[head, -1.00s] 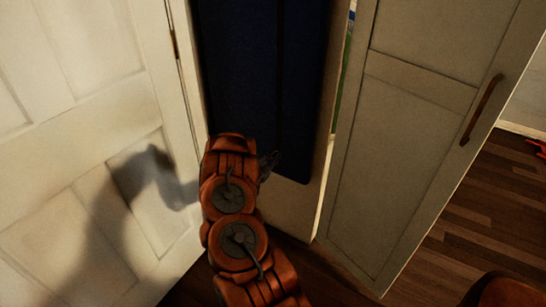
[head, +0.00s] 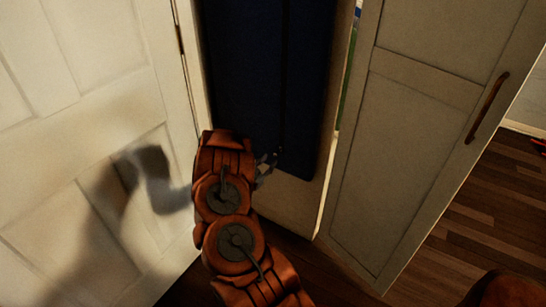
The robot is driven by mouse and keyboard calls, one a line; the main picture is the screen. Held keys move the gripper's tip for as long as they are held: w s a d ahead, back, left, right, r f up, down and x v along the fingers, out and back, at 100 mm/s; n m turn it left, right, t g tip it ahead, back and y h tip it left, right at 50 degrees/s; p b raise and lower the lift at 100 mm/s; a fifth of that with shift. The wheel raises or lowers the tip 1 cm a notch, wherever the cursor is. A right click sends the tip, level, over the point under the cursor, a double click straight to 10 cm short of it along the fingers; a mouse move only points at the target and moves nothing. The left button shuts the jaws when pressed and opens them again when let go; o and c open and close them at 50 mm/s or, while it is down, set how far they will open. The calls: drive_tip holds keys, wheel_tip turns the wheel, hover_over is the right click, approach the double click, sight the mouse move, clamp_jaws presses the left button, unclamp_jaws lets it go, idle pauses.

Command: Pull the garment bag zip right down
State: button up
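A dark blue garment bag (head: 238,75) hangs in the gap between a white door and a wardrobe door in the head view. A thin dark zip line (head: 284,80) runs down its front, right of the middle. My gripper (head: 274,160) is at the lower part of the bag, by the bottom of that line. My orange arm hides most of the gripper and the bag's lower left. Only a small grey piece of the gripper shows, so I cannot tell whether its fingers are open or shut, or whether they hold the zip pull.
A white panelled door (head: 75,110) stands close on the left, with my arm's shadow on it. A cream wardrobe door (head: 425,120) with a brown handle (head: 487,108) stands on the right.

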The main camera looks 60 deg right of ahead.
drive_tip(key=shift+a, duration=2.6)
